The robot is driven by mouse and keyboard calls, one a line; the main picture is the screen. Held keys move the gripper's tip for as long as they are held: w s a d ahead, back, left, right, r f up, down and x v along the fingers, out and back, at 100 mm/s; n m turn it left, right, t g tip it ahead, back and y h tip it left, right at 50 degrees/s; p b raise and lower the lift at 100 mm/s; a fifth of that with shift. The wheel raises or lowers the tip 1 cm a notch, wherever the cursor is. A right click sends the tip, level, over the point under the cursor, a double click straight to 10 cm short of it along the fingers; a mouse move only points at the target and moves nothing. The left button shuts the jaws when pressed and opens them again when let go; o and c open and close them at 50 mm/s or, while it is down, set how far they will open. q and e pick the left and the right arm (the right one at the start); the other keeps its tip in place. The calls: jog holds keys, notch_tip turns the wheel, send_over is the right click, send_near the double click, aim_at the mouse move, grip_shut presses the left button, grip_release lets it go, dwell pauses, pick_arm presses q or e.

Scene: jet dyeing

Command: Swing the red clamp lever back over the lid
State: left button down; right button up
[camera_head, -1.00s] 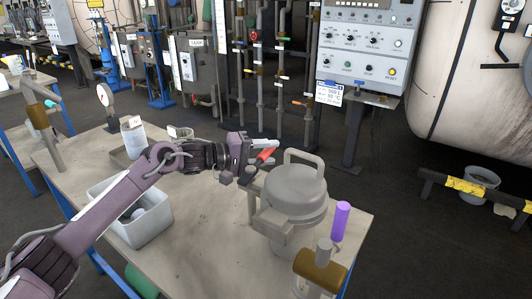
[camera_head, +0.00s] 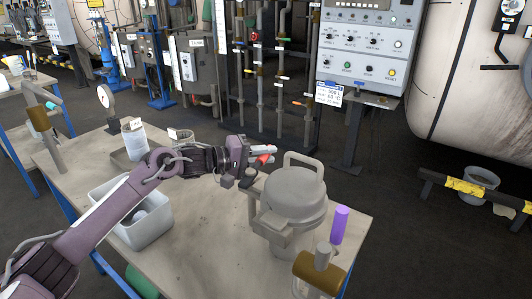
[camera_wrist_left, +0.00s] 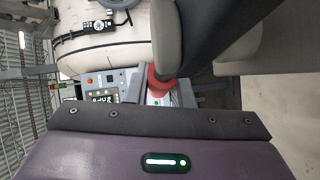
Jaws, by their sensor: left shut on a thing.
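The grey lidded vessel (camera_head: 290,222) stands near the right end of the table, with its round lid (camera_head: 293,188) on top and a loop handle above it. The red clamp lever (camera_head: 264,160) is at the left of the lid, mostly hidden by my left gripper (camera_head: 262,154). That gripper is shut on the lever, just left of and behind the lid. In the left wrist view a red part of the lever (camera_wrist_left: 159,82) shows beside a dark finger. My right gripper is out of view.
A purple cylinder (camera_head: 339,224) and a brown-topped post (camera_head: 321,270) stand at the table's right corner. A white bin (camera_head: 148,226) and a gauge (camera_head: 105,97) are at the left. The table (camera_head: 205,228) between bin and vessel is clear.

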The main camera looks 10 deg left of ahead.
pick_arm(q)
jog(key=p, duration=0.1)
jog(key=a+n+t+y+p, duration=0.1)
jog(key=p, duration=0.1)
jog(key=shift+r+n+t+p, duration=0.2)
jog(key=shift+n+t+p, duration=0.1)
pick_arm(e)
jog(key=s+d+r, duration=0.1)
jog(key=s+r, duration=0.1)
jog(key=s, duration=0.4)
pick_arm(q)
jog(key=shift+s+a+f+n+t+y+p, duration=0.15)
jog(key=shift+a+n+t+y+p, duration=0.65)
jog(key=shift+y+p, duration=0.45)
jog(key=shift+s+a+f+n+t+y+p, duration=0.1)
jog(key=shift+a+n+t+y+p, duration=0.7)
jog(key=shift+p, duration=0.8)
jog(key=shift+s+a+f+n+t+y+p, duration=0.15)
jog(key=shift+a+n+t+y+p, duration=0.3)
jog(key=shift+n+y+p, duration=0.75)
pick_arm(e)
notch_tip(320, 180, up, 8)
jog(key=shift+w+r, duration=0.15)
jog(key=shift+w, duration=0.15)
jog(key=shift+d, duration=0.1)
pick_arm(q)
jog(key=c, duration=1.3)
grip_release()
jog(key=shift+r, duration=0.1)
